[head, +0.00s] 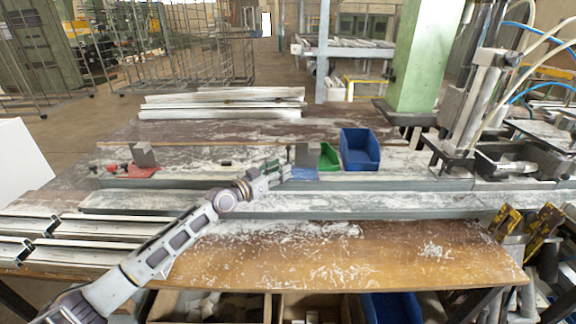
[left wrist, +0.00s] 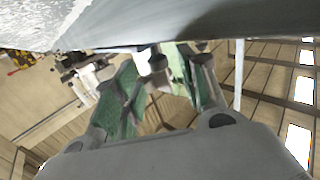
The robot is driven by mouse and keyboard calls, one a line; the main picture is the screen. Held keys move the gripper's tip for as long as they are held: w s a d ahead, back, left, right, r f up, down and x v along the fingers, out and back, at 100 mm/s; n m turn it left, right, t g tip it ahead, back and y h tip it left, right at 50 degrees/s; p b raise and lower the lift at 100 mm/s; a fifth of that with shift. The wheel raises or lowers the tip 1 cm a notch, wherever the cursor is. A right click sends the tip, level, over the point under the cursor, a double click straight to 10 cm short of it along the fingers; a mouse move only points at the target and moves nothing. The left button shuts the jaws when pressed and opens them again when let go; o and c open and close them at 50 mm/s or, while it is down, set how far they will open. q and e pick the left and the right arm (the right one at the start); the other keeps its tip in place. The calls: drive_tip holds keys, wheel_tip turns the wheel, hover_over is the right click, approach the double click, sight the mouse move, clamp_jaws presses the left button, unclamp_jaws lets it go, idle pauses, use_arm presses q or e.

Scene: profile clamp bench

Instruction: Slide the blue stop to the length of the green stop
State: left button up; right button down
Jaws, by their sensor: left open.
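A grey upright block with a blue part at its foot, apparently the blue stop (head: 304,173), stands by the long grey rail at the middle of the bench. My left gripper (head: 278,172) is open just left of it, at rail height, and its fingers point toward it. I cannot tell whether they touch. In the left wrist view the two green-padded fingers (left wrist: 158,88) are spread under a large grey surface. A small dark knob shows between them. A green piece (head: 329,157) sits right behind the blue stop; I cannot tell whether it is the green stop or a bin. My right gripper is not in view.
A blue bin (head: 360,150) stands right of the green piece. A grey block (head: 143,155) with red at its foot (head: 140,171) stands at the left. White profiles (head: 222,104) lie at the back. A clamp machine (head: 468,110) stands at the right. The front wooden top is clear.

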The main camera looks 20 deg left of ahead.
sight(300, 176)
use_arm(q)
drive_tip(key=shift+x, duration=2.2)
clamp_jaws()
